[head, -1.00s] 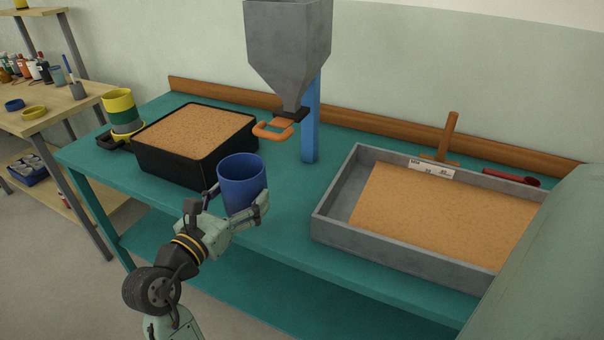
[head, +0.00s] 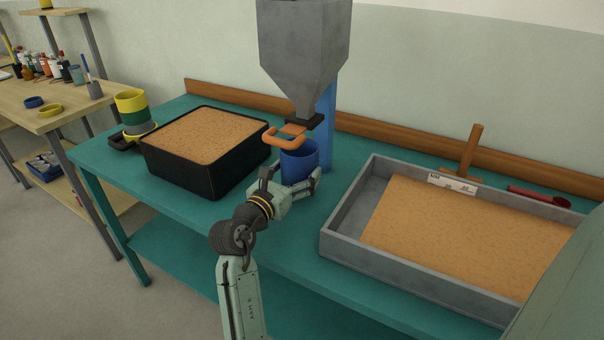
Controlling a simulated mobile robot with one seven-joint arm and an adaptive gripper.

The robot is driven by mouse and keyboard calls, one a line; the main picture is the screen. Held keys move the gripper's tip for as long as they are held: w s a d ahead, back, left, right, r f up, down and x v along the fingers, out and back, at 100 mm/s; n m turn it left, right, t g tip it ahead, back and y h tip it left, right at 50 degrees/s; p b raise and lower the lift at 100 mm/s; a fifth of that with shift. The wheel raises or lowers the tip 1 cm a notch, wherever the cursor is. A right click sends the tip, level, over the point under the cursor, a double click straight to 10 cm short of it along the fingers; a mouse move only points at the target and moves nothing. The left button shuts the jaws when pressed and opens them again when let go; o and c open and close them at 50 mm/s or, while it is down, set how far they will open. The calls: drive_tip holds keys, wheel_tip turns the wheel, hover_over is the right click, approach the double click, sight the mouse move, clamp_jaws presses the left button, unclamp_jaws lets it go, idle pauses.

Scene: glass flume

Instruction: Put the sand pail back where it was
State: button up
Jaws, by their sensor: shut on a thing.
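The sand pail is the blue pail (head: 299,162), upright under the grey hopper (head: 304,50) and its orange-handled gate (head: 284,136). My gripper (head: 296,188) is shut on the pail, with its fingers around the pail's lower part. The pail's near lower side is partly hidden by my gripper. The pail's rim is just below the orange handle. I cannot tell whether its base touches the teal bench (head: 215,225).
A black bin of sand (head: 185,180) stands left of the pail. A grey sand tray (head: 400,263) stands to the right, with a wooden scraper (head: 470,155) and a red scoop (head: 540,196) behind it. A yellow-green cup (head: 132,106) is at far left. The hopper's blue post (head: 327,120) stands behind the pail.

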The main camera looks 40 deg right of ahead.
drive_tip(key=x, duration=0.2)
drive_tip(key=shift+w+d, duration=0.1)
drive_tip(key=shift+d, duration=0.25)
drive_tip(key=shift+w+d+f+p, duration=0.15)
drive_tip(key=shift+f+p, duration=0.25)
drive_tip(key=shift+f, duration=1.35)
drive_tip(key=shift+f, duration=0.15)
drive_tip(key=o, duration=1.2)
drive_tip(key=shift+o, duration=0.2)
drive_tip(key=b+v, duration=0.2)
drive_tip(key=v, duration=1)
drive_tip(key=shift+b, duration=0.3)
